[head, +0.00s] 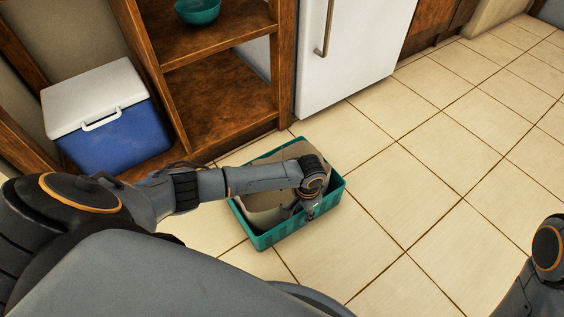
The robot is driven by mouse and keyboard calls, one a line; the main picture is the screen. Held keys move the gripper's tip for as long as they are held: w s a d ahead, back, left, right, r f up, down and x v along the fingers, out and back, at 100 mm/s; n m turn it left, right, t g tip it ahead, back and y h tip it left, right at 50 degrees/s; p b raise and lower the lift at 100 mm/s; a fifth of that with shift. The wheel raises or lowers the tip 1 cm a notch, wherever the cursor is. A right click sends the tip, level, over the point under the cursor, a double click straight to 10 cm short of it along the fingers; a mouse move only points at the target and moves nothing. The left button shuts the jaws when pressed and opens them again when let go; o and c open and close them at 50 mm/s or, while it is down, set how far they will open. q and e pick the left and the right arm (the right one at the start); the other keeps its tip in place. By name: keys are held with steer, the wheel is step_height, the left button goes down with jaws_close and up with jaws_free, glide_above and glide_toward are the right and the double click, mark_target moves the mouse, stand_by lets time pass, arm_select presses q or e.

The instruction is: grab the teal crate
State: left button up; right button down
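The teal crate (291,232) stands on the tiled floor in front of the wooden shelving, a little below the picture's middle. A beige-grey surface shows inside it. My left arm reaches across the crate from the left, and my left gripper (303,210) points down at the crate's near right part. The wrist hides much of the fingers, so I cannot tell whether they are open, shut or touching the crate. Part of my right arm shows at the lower right edge; its gripper is out of view.
A blue cooler with a white lid (118,138) sits at the left beside the shelving (215,95). A teal bowl (198,12) rests on an upper shelf. A white fridge (350,60) stands behind the crate. The tiled floor (440,170) to the right is clear.

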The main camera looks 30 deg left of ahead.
arm_select(q)
steer(key=shift+c, duration=0.2)
jaws_close()
steer(key=shift+w+r+p, duration=0.1)
steer(key=shift+r+p, duration=0.1)
steer(key=shift+p, duration=0.1)
